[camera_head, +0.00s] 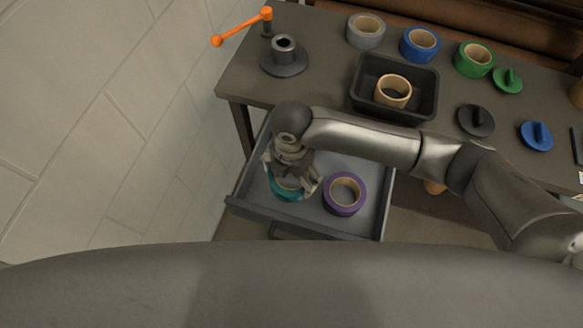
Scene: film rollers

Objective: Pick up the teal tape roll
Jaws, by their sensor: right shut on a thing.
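The teal tape roll (287,194) is at the left part of the open grey drawer (381,222), mostly hidden under my right gripper (291,189). The gripper points down over the roll with its fingers shut on it. I cannot tell whether the roll is lifted off the drawer floor. A purple tape roll (358,203) lies in the drawer just to the right of the gripper. My left gripper is not in view.
The table (318,40) above the drawer holds a grey spindle (284,66) with an orange crank (241,27), a black tray (427,82) with a tan roll (393,91), grey (366,31), blue (420,44) and green (473,59) tape rolls, and several knobbed discs (476,121).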

